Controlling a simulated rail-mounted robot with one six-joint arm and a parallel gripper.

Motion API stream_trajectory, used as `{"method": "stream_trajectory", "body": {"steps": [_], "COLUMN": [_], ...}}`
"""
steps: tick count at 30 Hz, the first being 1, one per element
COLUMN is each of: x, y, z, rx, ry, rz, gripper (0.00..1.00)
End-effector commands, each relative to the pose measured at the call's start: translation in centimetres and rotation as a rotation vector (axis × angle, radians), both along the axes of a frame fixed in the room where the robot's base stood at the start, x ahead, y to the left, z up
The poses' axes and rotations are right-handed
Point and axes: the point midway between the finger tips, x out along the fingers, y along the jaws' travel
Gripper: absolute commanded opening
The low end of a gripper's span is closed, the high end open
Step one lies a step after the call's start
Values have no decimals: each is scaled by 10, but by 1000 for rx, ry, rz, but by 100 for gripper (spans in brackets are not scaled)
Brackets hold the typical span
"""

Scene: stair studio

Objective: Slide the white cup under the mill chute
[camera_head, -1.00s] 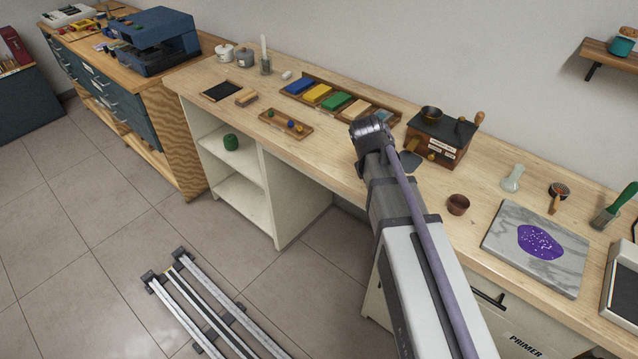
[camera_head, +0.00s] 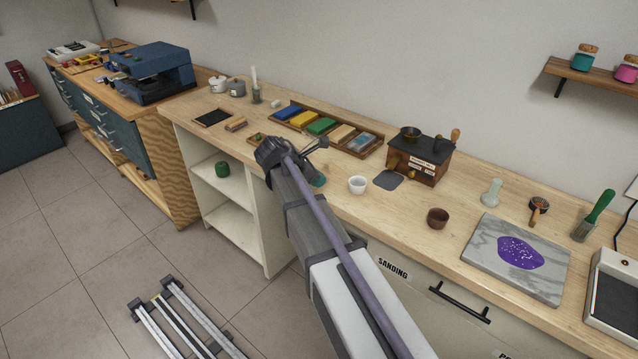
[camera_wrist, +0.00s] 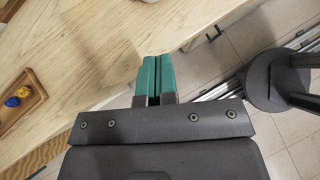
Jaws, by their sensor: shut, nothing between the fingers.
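The white cup (camera_head: 357,185) stands upright on the wooden worktop, left of the mill (camera_head: 420,158). The mill is a brown wooden box with a dark top, a hopper and a crank. A small brass chute (camera_head: 393,163) shows at its left side, with a dark grey pad (camera_head: 388,180) on the worktop below. The cup is apart from the pad, to its left. My gripper (camera_head: 319,181) is left of the cup, mostly hidden behind my arm. In the wrist view its teal fingers (camera_wrist: 152,75) are together and empty near the worktop edge. The cup is outside that view.
A brown cup (camera_head: 437,218) stands right of the pad, near the front edge. A tray of coloured blocks (camera_head: 372,153) lies behind the white cup. A small wooden tray (camera_wrist: 22,103) shows at left in the wrist view. Bare worktop lies between cup and pad.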

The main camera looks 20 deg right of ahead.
Motion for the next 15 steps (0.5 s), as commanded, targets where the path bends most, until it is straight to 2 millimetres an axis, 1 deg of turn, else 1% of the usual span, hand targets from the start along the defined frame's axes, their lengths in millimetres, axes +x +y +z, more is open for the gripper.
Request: {"method": "stream_trajectory", "body": {"steps": [1,9,11,15], "x": [0,3,3,5], "y": [-8,-49,-61,-80], "z": [-17,-59,-49,-48], "rx": [0,1,1,1], "ry": [0,-1,-1,-1], "rz": [-1,-2,-4,-2], "gripper": [0,0,0,0]}}
